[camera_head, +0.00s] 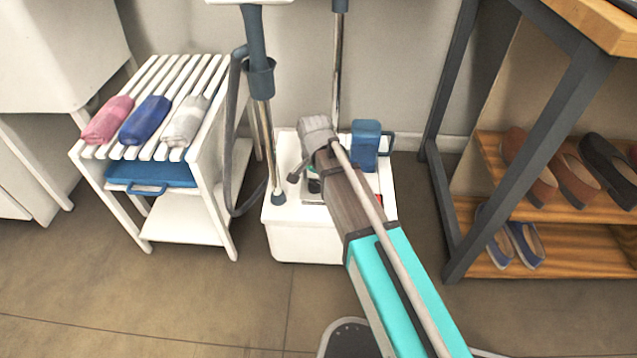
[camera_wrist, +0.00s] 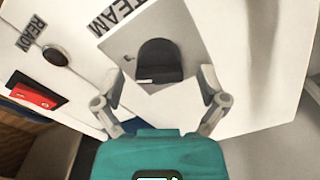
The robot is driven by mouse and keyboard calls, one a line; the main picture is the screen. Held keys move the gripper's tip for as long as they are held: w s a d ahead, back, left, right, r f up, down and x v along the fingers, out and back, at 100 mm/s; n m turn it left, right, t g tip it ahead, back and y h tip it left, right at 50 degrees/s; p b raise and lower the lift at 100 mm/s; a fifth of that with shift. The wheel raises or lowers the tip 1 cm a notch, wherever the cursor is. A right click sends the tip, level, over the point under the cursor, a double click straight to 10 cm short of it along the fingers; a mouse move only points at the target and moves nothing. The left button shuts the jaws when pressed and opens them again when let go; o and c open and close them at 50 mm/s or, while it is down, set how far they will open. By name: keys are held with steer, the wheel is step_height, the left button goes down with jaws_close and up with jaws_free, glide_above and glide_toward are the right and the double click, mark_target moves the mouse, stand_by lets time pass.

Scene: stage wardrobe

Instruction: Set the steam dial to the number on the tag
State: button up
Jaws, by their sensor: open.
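The steamer (camera_head: 312,246) is a white box on the floor with a blue tank (camera_head: 366,143) at its back right. In the wrist view its black steam dial (camera_wrist: 160,58) sits on a pale square plate (camera_wrist: 187,38), under lettering partly cut off to "TEAM" (camera_wrist: 118,14). My gripper (camera_wrist: 160,76) is open, its two grey fingers apart on either side of the dial. I cannot tell whether they touch it. I see no readable tag or dial numbers.
A red switch (camera_wrist: 34,92), a "READY" label (camera_wrist: 31,33) and a dark round lamp (camera_wrist: 55,54) lie left of the dial. A white slatted rack (camera_head: 190,75) with rolled cloths stands left of the steamer; a shoe shelf (camera_head: 560,207) stands right. A grey hose (camera_head: 231,130) hangs beside the pole.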

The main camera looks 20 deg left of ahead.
steer(key=c, duration=1.1)
steer(key=shift+d, duration=0.35)
steer(key=shift+c, duration=0.2)
steer(key=shift+a, duration=0.25)
